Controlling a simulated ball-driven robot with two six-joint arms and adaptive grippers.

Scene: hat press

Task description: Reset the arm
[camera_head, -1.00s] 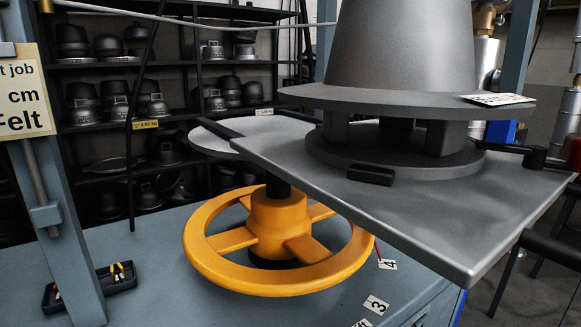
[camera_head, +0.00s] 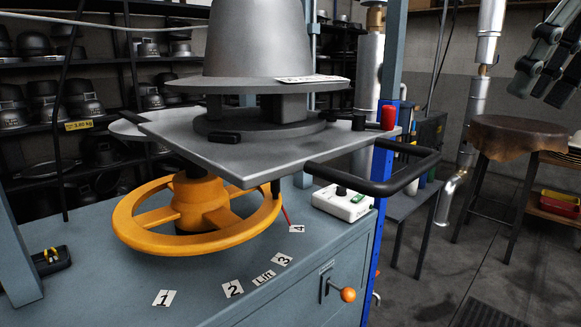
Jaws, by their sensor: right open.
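My right gripper (camera_head: 548,68) hangs at the top right edge of the head view, partly cut off by the frame. Its dark fingers point down and left, spread apart, with nothing between them. It is well away from the hat press (camera_head: 262,50), touching nothing. The press has a grey hat-shaped form on a flat metal plate (camera_head: 200,150), a yellow handwheel (camera_head: 195,215) below it and a black bar handle (camera_head: 385,180) at its right. My left gripper is out of view.
The blue-grey bench (camera_head: 205,285) carries number labels, a white control box (camera_head: 343,203) and a small black tray (camera_head: 50,262). A leather-topped stool (camera_head: 518,135) stands at right. Shelves of hat forms (camera_head: 45,105) fill the back left.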

